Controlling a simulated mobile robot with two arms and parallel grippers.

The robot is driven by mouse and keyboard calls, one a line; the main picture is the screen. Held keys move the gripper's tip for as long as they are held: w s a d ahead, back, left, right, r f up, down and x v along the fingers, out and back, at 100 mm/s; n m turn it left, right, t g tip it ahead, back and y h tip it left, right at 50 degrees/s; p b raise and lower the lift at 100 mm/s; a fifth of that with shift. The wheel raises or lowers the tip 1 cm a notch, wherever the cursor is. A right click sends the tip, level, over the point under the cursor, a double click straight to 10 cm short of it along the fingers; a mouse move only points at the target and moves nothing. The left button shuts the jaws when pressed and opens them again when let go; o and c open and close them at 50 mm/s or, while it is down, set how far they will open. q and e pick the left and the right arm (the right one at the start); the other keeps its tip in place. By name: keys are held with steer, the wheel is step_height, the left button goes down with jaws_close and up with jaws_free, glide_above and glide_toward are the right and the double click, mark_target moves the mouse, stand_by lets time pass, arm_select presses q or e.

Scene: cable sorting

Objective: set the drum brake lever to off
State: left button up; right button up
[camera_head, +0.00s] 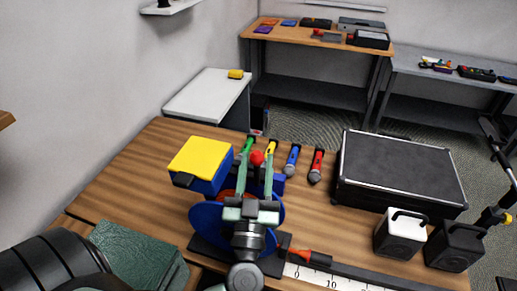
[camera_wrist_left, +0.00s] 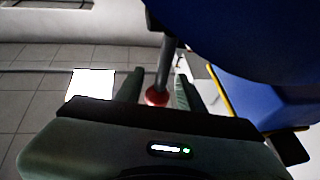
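The cable drum (camera_head: 208,220) has blue round flanges and stands on a dark base on the wooden workbench, partly hidden behind my left gripper. Its brake lever ends in a red ball knob (camera_head: 257,157). In the left wrist view the red knob (camera_wrist_left: 157,97) sits at the end of a grey rod, with the drum's blue flange (camera_wrist_left: 235,40) above right. My left gripper (camera_head: 258,152) is open, its two green fingers on either side of the knob. In the wrist view the fingers (camera_wrist_left: 158,88) appear apart from the knob. My right gripper is not in view.
A yellow-topped blue box (camera_head: 203,157) stands close left of the gripper. Several coloured microphones (camera_head: 292,160) lie behind right. A black case (camera_head: 400,172), a white speaker (camera_head: 400,235) and a black one (camera_head: 455,245) stand right. A ruler (camera_head: 325,279) lies in front.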

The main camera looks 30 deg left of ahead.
mark_target(258, 151)
arm_select(q)
steer(key=shift+x, duration=1.25)
steer(key=shift+w+a, duration=0.1)
steer(key=shift+w, duration=0.2)
jaws_close()
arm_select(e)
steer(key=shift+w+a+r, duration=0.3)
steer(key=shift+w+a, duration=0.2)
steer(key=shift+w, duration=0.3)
arm_select(q)
steer(key=shift+r, duration=0.3)
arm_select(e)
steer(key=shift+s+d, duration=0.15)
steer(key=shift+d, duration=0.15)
